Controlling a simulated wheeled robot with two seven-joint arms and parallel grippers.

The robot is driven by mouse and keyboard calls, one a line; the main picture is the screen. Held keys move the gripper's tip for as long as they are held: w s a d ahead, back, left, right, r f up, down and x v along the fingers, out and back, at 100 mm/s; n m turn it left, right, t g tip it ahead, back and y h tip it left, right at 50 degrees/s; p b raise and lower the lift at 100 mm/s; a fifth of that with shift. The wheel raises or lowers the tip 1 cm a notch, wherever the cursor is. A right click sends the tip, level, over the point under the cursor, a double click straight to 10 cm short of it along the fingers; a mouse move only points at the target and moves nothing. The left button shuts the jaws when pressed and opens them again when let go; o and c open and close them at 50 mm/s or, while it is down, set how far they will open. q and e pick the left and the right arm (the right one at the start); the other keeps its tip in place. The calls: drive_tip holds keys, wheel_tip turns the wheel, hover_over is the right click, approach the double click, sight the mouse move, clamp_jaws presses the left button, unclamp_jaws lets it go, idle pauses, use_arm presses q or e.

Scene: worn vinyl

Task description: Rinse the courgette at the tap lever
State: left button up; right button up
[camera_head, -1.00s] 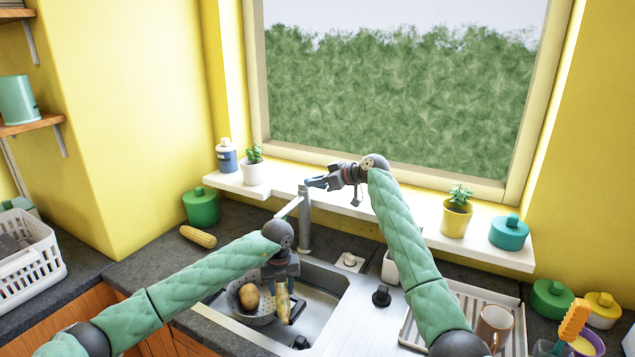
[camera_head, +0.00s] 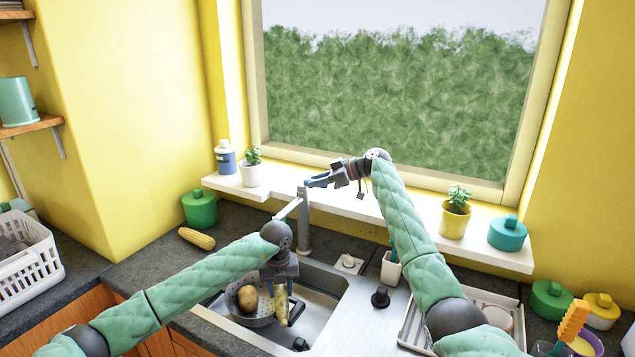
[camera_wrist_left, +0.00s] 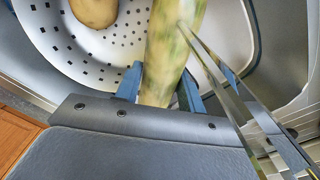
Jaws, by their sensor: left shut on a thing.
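The courgette (camera_head: 281,309), mottled yellow-green, hangs from my left gripper (camera_head: 280,284) over the sink. In the left wrist view the courgette (camera_wrist_left: 172,45) sits between the blue fingers of my left gripper (camera_wrist_left: 158,88), which is shut on it. A narrow shiny streak crosses beside it; I cannot tell whether it is water or metal. The grey tap (camera_head: 304,225) stands behind the sink, its spout toward the left. My right gripper (camera_head: 317,181) is at the tap's top, where the lever is hard to make out. Whether its fingers are open or touching is unclear.
A perforated colander (camera_head: 262,320) in the sink holds a potato (camera_head: 247,298). A corn cob (camera_head: 197,238) lies on the counter at left. A white cup (camera_head: 391,269) and a drying rack (camera_head: 412,325) stand right of the sink. Pots line the windowsill (camera_head: 380,213).

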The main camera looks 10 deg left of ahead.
drive_tip(key=shift+o, duration=0.9)
drive_tip(key=v, duration=1.2)
drive_tip(key=shift+w, duration=0.1)
